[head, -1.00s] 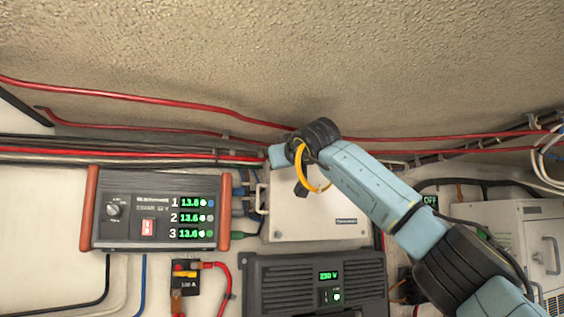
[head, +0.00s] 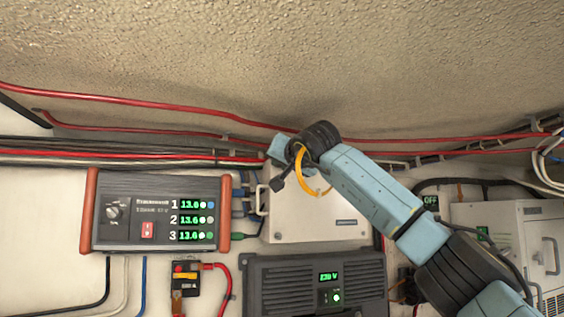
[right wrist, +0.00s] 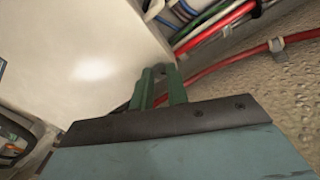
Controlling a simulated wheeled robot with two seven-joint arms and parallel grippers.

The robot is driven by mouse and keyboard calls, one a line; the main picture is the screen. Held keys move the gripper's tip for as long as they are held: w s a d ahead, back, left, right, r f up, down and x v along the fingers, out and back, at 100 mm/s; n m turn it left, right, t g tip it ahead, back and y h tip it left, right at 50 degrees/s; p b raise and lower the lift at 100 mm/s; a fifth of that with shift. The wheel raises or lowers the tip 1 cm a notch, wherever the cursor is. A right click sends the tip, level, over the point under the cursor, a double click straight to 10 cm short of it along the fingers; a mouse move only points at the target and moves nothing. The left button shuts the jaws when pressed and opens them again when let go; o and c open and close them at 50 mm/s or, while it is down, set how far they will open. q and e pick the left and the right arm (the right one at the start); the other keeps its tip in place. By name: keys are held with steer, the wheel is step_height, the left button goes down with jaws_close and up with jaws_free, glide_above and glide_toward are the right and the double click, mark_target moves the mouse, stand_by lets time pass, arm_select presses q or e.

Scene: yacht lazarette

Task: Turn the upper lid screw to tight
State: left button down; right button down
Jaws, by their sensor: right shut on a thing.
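The white box (head: 315,222) with its pale lid is mounted on the wall in the head view. It fills the upper left of the right wrist view (right wrist: 75,60). My right gripper (head: 277,152) is at the box's upper left corner, its fingers mostly hidden behind its own body. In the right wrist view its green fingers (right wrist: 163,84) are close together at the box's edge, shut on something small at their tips. The upper lid screw is hidden there; I cannot make out its head or angle. My left gripper is not in view.
Red cables (head: 180,107) run along the wall just above the gripper. A charger panel (head: 155,212) with green readouts is left of the box. A dark inverter (head: 300,285) sits below it, and a pale cabinet (head: 515,235) stands at right.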

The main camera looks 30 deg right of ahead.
steer(key=m, duration=1)
steer(key=shift+m, duration=0.3)
stand_by(0.4)
steer(key=c, duration=1.4)
jaws_free()
steer(key=shift+o, duration=0.2)
steer(key=b+v, duration=0.5)
steer(key=v, duration=0.8)
steer(key=shift+s, duration=0.2)
